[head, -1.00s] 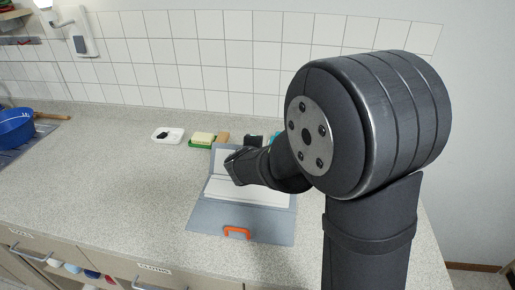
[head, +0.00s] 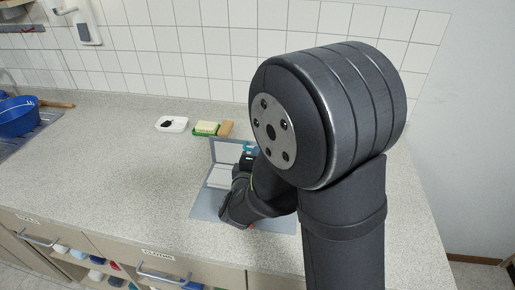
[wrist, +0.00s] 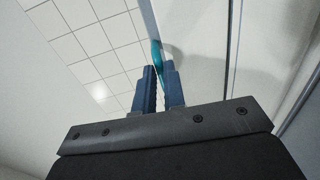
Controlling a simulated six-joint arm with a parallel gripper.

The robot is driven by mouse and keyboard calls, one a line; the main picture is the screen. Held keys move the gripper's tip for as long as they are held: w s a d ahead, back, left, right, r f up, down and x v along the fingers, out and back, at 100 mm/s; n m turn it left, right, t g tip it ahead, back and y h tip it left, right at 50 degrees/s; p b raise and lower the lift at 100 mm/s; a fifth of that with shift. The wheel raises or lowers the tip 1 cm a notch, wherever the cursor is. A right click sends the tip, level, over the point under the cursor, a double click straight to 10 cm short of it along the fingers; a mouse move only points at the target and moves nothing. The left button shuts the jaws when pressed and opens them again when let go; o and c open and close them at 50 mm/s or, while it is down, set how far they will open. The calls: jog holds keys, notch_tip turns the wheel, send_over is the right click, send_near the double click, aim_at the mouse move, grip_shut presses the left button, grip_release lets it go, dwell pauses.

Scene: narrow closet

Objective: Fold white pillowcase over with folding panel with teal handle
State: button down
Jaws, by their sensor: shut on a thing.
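The white pillowcase (head: 221,176) lies on the grey folding board (head: 205,206); my arm hides its right part. The back panel (head: 224,151) appears tilted up off the counter, with the teal handle (head: 250,147) at its upper edge. My gripper (head: 249,158) is at that handle, partly hidden behind my wrist. In the wrist view, the blue fingers (wrist: 160,75) are closed on the teal handle (wrist: 157,54), beside a pale panel surface. An orange handle (head: 251,227) at the board's front edge is almost covered by my arm.
Behind the board are a white dish (head: 172,124) with a dark item, a sponge on a green tray (head: 205,129) and a tan block (head: 227,128). A blue bowl (head: 17,117) is at far left.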

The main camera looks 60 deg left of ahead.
jog(key=f, duration=0.1)
jog(key=s+d, duration=0.1)
jog(key=d+f, duration=0.1)
jog(key=shift+s+f, duration=0.25)
jog(key=shift+f, duration=0.1)
jog(key=shift+s+d+f, duration=0.4)
jog(key=shift+d+f, duration=0.15)
jog(key=shift+f, duration=0.15)
jog(key=c, duration=1.4)
grip_release()
jog(key=shift+w+a, duration=0.1)
jog(key=shift+c, duration=0.5)
